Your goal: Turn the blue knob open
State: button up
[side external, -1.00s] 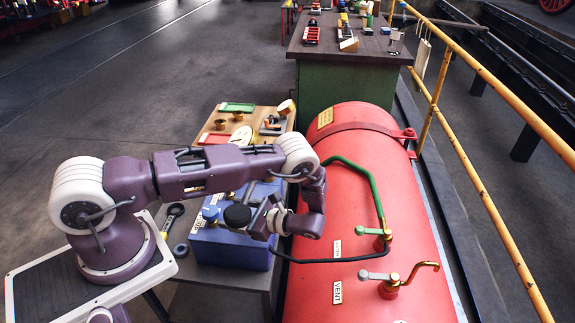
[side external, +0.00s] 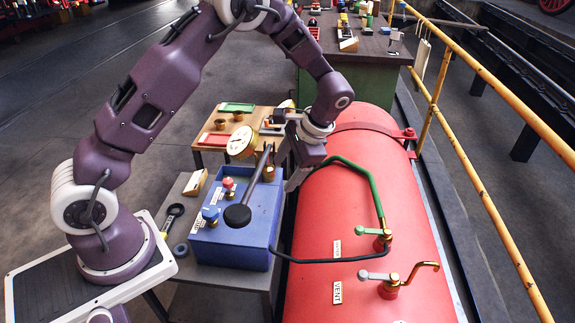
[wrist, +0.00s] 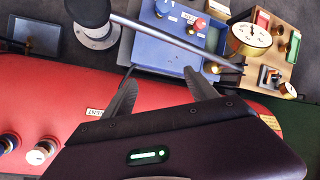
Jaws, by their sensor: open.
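The blue knob (side external: 210,215) sits upright on top of the blue box (side external: 235,258), near its left front corner. It also shows at the top of the wrist view (wrist: 162,8), beside a red knob (wrist: 198,24). My gripper (side external: 290,180) is above the right rear side of the box, by the red boiler, well apart from the blue knob. In the wrist view its two fingers (wrist: 160,78) are spread with nothing between them. Which way the knob is turned is too small to tell.
A long lever with a black ball end (side external: 237,215) slants over the box, between my gripper and the blue knob. The red boiler (side external: 350,230) with a green pipe and VENT valve (side external: 380,277) stands at right. A round gauge (side external: 241,142) and wooden board lie behind.

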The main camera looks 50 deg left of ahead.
jog(key=shift+d+r, duration=0.2)
jog(key=shift+r, duration=0.45)
jog(key=shift+f, duration=0.1)
